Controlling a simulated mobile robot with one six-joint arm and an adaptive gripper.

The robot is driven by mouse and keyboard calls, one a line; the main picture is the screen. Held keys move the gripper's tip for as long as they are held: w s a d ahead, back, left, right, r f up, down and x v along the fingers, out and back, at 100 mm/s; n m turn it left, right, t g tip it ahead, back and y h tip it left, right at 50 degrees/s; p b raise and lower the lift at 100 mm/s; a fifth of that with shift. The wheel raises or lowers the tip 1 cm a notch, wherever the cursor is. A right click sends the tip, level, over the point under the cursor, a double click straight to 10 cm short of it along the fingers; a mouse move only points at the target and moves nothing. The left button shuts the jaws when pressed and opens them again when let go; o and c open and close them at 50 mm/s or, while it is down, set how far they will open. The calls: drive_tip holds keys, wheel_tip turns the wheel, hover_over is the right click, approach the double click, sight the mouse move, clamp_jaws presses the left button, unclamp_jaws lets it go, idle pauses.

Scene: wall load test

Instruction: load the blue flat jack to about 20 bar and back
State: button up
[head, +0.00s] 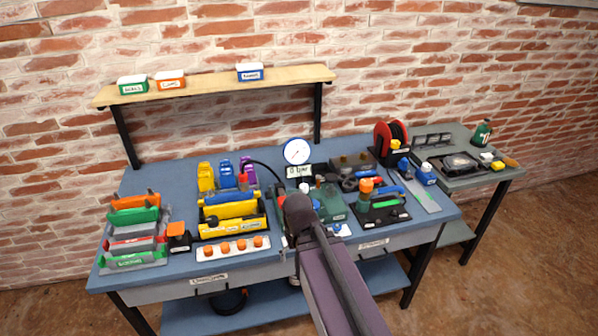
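A round white gauge (296,151) stands at the back middle of the blue bench, with a display (299,171) below it reading 0 bar. A black hose (262,166) curves from near the gauge toward the left. A blue upright piece (227,176) stands between a yellow one (206,178) and a purple one (248,172). I cannot tell for sure whether it is the blue flat jack. My purple arm reaches in from the bottom, its dark end over the bench middle. My gripper does not show, and the arm hides part of the bench there.
A yellow-and-black holder (232,221) and a rack of coloured tools (134,232) occupy the bench's left. A green-black tray (383,206) and a red reel (391,139) are at the right. A shelf (215,84) with small boxes overhangs the back. A side table (485,180) stands right.

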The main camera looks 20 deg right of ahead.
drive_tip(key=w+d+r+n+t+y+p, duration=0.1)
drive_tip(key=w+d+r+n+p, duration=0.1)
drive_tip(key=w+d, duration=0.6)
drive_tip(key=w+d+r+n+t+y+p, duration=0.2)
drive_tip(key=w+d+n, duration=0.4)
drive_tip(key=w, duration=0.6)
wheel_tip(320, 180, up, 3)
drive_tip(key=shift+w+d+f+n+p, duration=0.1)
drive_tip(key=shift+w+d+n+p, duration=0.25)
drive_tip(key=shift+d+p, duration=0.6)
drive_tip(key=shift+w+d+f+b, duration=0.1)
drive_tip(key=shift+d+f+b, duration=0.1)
drive_tip(key=shift+b, duration=0.25)
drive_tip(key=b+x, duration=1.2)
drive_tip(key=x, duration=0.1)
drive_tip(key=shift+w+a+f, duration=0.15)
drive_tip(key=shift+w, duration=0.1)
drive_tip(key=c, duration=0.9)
